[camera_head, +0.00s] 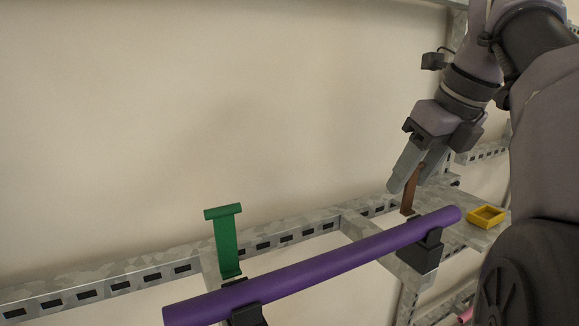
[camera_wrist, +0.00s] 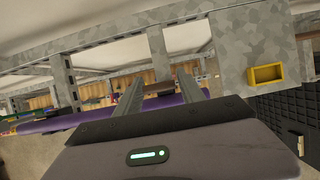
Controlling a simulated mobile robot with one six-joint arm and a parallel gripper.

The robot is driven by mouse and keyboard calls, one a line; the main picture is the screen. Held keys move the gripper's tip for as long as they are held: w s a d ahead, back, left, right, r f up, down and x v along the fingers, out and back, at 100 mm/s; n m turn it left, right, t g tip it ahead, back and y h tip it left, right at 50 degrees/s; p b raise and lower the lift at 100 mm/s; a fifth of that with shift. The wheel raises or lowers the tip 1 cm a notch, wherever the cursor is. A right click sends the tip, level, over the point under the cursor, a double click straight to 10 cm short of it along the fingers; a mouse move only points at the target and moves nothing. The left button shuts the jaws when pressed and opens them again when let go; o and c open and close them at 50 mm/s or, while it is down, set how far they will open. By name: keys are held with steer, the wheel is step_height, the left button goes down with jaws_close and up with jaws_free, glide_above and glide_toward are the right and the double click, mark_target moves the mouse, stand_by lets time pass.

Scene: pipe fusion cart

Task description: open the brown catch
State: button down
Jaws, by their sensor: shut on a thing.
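The brown catch (camera_head: 408,203) stands upright behind the right end of the purple pipe (camera_head: 320,268). My gripper (camera_head: 407,182) reaches down from the upper right and is shut on the brown catch near its top. The fingers hide part of the catch. In the wrist view, my gripper's fingers (camera_wrist: 160,88) stand either side of a small brown piece of the catch (camera_wrist: 158,88). The purple pipe lies in two black holders, the right one (camera_head: 420,255) just below the brown catch. It also shows in the wrist view (camera_wrist: 63,121).
A green catch (camera_head: 227,244) stands upright behind the pipe at the left. A yellow square tray (camera_head: 486,217) sits on the grey metal plate right of the pipe's end. A slotted metal rail (camera_head: 155,277) runs behind the pipe. The wall area above the green catch is clear.

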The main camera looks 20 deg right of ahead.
steer(key=shift+w+f+g, duration=0.1)
steer(key=shift+w+g, duration=0.1)
steer(key=shift+g, duration=0.1)
stand_by(0.4)
steer(key=c, duration=0.8)
jaws_free()
steer(key=s+r, duration=0.1)
steer(key=s, duration=0.3)
steer(key=s+r, duration=0.2)
steer(key=s, duration=0.3)
steer(key=s+d+r, duration=0.1)
steer(key=s, duration=0.3)
steer(key=shift+s+r, duration=0.3)
steer(key=shift+r, duration=0.05)
steer(key=shift+s, duration=0.1)
